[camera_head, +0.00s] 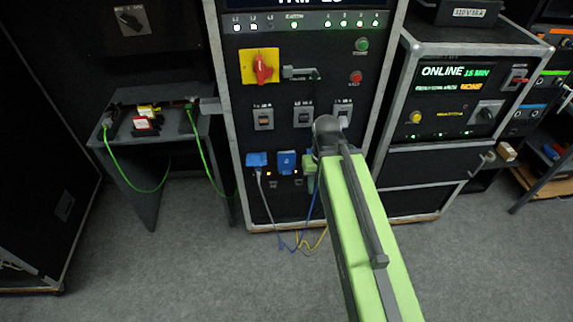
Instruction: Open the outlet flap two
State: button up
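The distribution cabinet has a row of blue outlets low on its front. The middle outlet flap (287,162), which I take as flap two, looks shut, with no cable visible at it. The left blue outlet (257,160) has a grey cable hanging from it. My green arm reaches in from the lower right and ends in a dark joint at the cabinet. The green end part of my gripper (309,164) shows just right of the middle flap. Its fingers are too small and hidden to make out, and I cannot tell whether they touch anything. My arm hides the area further right.
Above the outlets are breaker windows (303,116) and a red rotary switch (263,68) on yellow. Blue and yellow cables (312,240) hang to the floor. A small dark table (160,100) with green cables stands left; a power unit (455,95) stands right. Grey floor in front is clear.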

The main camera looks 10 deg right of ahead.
aim_at(285, 159)
jog(key=k, duration=0.5)
jog(key=u, duration=1.3)
jog(key=i, duration=0.15)
jog(key=z, duration=0.05)
